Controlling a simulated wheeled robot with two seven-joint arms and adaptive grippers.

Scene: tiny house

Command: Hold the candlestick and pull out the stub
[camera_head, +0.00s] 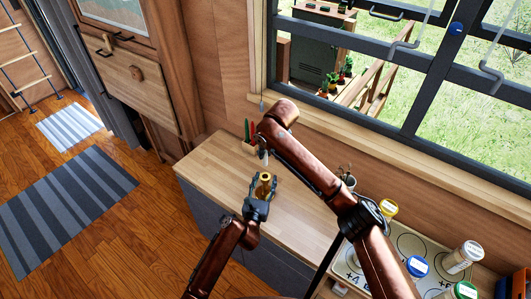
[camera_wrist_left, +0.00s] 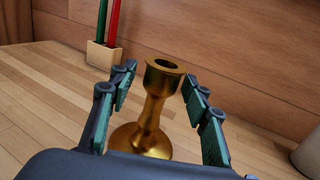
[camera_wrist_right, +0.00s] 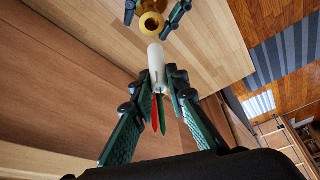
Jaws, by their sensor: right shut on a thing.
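The brass candlestick (camera_head: 264,182) stands upright on the wooden counter. In the left wrist view the candlestick (camera_wrist_left: 152,112) has an open, empty-looking socket at its top. My left gripper (camera_head: 259,192) is around its stem, with a finger on each side and gaps visible, so it is open. My right gripper (camera_wrist_right: 158,82) is shut on the white candle stub (camera_wrist_right: 157,62). In the right wrist view the stub is clear of the candlestick (camera_wrist_right: 152,23). In the head view the right arm partly hides this gripper and stub.
A wooden block (camera_wrist_left: 103,57) holds a red candle (camera_wrist_left: 114,22) and a green candle (camera_wrist_left: 101,20) near the wall. Jars, including a yellow-lidded jar (camera_head: 388,208), stand at the right on a marked board (camera_head: 410,243). The counter (camera_head: 212,160) left of the candlestick is clear.

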